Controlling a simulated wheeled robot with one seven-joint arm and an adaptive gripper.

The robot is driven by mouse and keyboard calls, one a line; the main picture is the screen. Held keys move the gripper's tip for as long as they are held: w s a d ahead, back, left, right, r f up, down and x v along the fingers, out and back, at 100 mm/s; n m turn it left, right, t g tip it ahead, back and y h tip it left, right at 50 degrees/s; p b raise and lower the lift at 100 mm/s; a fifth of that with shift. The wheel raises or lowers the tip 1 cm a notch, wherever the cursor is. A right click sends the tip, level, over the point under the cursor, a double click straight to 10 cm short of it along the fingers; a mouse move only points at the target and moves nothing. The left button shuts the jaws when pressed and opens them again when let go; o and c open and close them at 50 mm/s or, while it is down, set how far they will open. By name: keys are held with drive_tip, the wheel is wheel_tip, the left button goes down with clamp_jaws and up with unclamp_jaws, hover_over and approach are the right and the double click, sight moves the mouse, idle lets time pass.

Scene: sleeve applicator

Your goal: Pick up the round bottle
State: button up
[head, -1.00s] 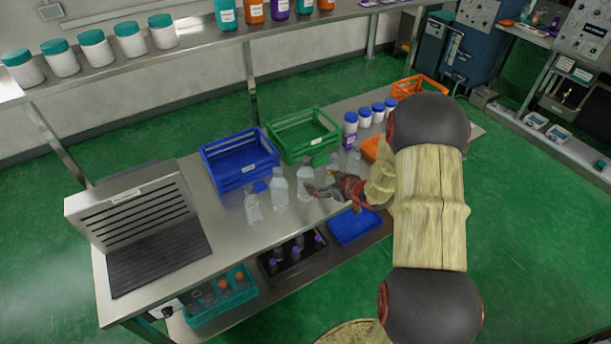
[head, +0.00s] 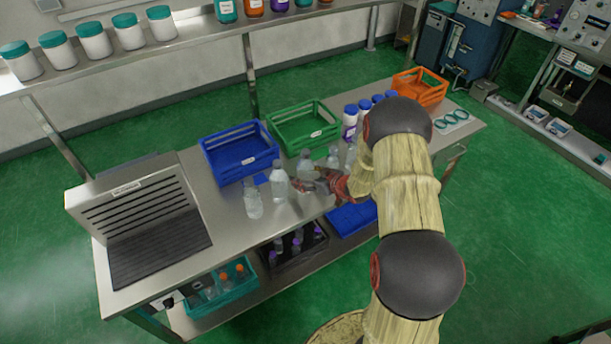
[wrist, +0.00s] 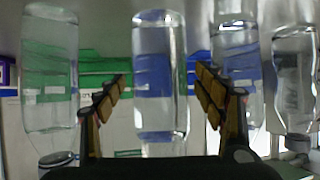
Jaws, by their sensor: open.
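Several clear bottles stand upright in a row along the front of the metal table, including a left one (head: 253,199), a middle one (head: 279,183) and one beside my gripper (head: 306,166). My gripper (head: 306,183) is low at the row, reaching in from the right. In the wrist view, which appears upside down, my gripper (wrist: 159,80) is open, with one finger on each side of a clear cylindrical bottle (wrist: 160,70). Neither finger visibly closes on it. I cannot tell for sure which head-view bottle this is, nor which bottle is the round one.
Other bottles (wrist: 50,75) flank the fingers closely on both sides. A blue crate (head: 240,170) and a green crate (head: 318,137) stand behind the row. White jars (head: 350,120) and an orange crate (head: 432,95) are at the right. A vented unit (head: 140,205) stands at the left.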

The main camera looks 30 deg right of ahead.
drive_tip(key=c, duration=0.3)
drive_tip(key=shift+r, duration=0.15)
drive_tip(key=c, duration=1.5)
